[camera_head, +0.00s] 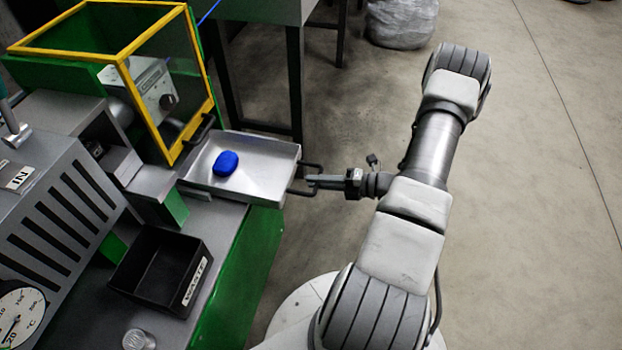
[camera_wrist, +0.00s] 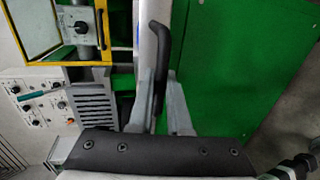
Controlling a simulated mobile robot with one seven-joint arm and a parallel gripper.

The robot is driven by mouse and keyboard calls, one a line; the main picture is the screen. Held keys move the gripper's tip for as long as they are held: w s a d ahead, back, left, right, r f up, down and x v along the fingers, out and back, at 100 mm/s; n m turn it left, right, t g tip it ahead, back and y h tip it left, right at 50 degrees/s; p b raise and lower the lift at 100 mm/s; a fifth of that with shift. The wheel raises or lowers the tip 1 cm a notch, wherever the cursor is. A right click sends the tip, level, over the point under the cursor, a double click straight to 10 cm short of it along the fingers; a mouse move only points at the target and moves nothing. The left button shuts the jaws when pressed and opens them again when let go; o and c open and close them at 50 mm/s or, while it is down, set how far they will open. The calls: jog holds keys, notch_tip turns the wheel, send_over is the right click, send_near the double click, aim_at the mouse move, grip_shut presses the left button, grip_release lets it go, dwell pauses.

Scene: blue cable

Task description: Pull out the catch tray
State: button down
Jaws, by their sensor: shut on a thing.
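The catch tray (camera_head: 262,150) is a shallow metal tray that sticks out to the right from the machine, below the yellow-framed guard. A blue lump (camera_head: 226,163) lies in it, left of its middle. A dark bar handle (camera_head: 303,178) is on the tray's right end, and it also shows in the wrist view (camera_wrist: 158,50). My gripper (camera_head: 312,182) is at this handle, with its fingers shut on it. In the wrist view my gripper's two fingers (camera_wrist: 160,97) stand on either side of the handle bar.
A yellow-framed guard (camera_head: 127,63) with a clear pane stands above the tray's left end. A black bin marked WASTE (camera_head: 163,268) sits on the green machine's bench. A green table (camera_head: 260,14) with dark legs is behind. The floor right of the tray is clear around my arm.

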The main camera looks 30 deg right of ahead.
jog(key=shift+d, duration=0.1)
jog(key=c, duration=1.1)
grip_release()
jog(key=shift+c, duration=0.2)
jog(key=p+v, duration=0.1)
jog(key=v, duration=1.6)
jog(key=shift+p, duration=0.4)
jog(key=shift+s+d+r, duration=0.1)
